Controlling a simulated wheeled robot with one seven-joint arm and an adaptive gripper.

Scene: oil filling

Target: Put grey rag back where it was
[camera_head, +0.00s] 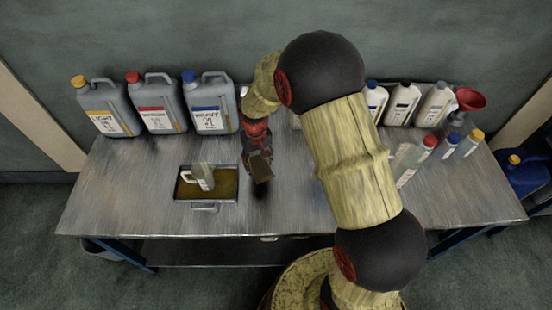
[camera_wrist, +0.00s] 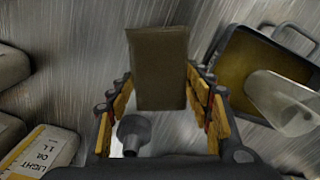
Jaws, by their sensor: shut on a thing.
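The grey rag shows as a folded, brownish-grey block (camera_head: 262,168), just right of the metal tray (camera_head: 238,196) in the head view. My gripper (camera_head: 257,153) is shut on it. In the wrist view the rag (camera_wrist: 158,62) sits between my two yellow-padded fingers (camera_wrist: 160,90) and sticks out past their tips. The tabletop (camera_wrist: 90,45) is beyond it. I cannot tell whether the rag touches the table or hangs just above it.
The tray holds brown liquid and a clear jug (camera_head: 203,177). Large canisters (camera_head: 157,112) stand at the back left. Several bottles (camera_head: 403,103) and a red funnel (camera_head: 470,99) stand at the right. The front table (camera_head: 290,215) is bare right of the tray.

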